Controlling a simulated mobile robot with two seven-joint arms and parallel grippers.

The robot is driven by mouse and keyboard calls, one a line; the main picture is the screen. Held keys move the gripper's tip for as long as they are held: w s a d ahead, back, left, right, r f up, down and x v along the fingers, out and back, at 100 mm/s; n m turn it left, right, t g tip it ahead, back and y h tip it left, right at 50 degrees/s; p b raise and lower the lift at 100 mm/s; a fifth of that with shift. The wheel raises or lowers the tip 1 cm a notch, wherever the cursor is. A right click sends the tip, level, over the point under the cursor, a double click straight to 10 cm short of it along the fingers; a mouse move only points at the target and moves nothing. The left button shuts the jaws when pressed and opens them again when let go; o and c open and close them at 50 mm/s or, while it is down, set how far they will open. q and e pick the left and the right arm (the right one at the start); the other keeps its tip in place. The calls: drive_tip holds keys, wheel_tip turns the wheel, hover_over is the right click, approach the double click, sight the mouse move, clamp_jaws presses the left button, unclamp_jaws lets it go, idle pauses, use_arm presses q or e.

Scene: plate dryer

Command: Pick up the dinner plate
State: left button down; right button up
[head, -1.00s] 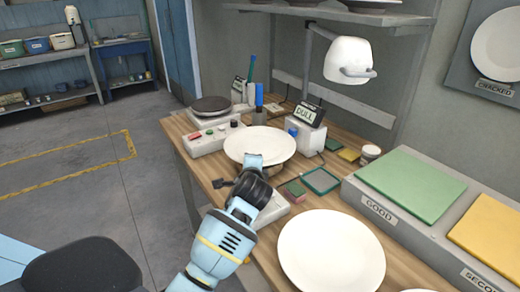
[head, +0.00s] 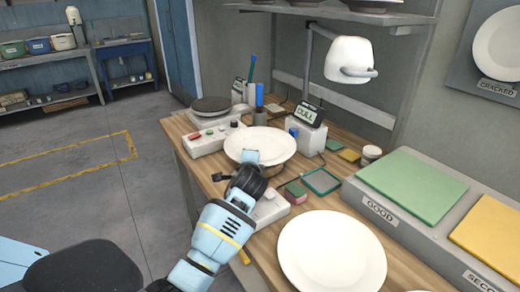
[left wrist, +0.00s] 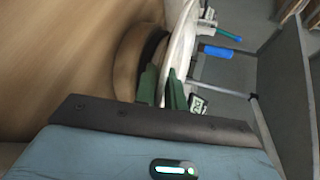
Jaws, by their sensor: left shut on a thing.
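A white dinner plate (head: 262,138) sits over a round dark-rimmed base on the wooden bench, in front of the dial box reading "DULL". My left gripper (head: 251,158) is at its near edge, coming from the front. In the left wrist view, the plate (left wrist: 185,38) shows nearly edge-on, and its rim lies between the green fingers of my left gripper (left wrist: 162,88), which are shut on it. Whether the plate is clear of the base is hard to tell. My right gripper is not in view.
Another white plate (head: 332,253) lies nearer on the bench. A hot-plate box (head: 210,135) stands left; the DULL readout box (head: 306,130) stands behind right. The GOOD rack with green pad (head: 412,185) is at right. A lamp (head: 350,60) hangs above.

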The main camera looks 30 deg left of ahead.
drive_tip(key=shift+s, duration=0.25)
use_arm(q)
drive_tip(key=shift+r, duration=0.2)
drive_tip(key=shift+w+r, duration=0.1)
drive_tip(key=shift+r, duration=0.35)
drive_tip(key=r, duration=0.1)
drive_tip(key=s+r, duration=0.1)
drive_tip(key=shift+r+p, duration=0.3)
drive_tip(key=shift+r, duration=0.1)
drive_tip(key=s+d+r+p, duration=0.1)
drive_tip(key=s, duration=1.4)
drive_tip(key=shift+r, duration=0.15)
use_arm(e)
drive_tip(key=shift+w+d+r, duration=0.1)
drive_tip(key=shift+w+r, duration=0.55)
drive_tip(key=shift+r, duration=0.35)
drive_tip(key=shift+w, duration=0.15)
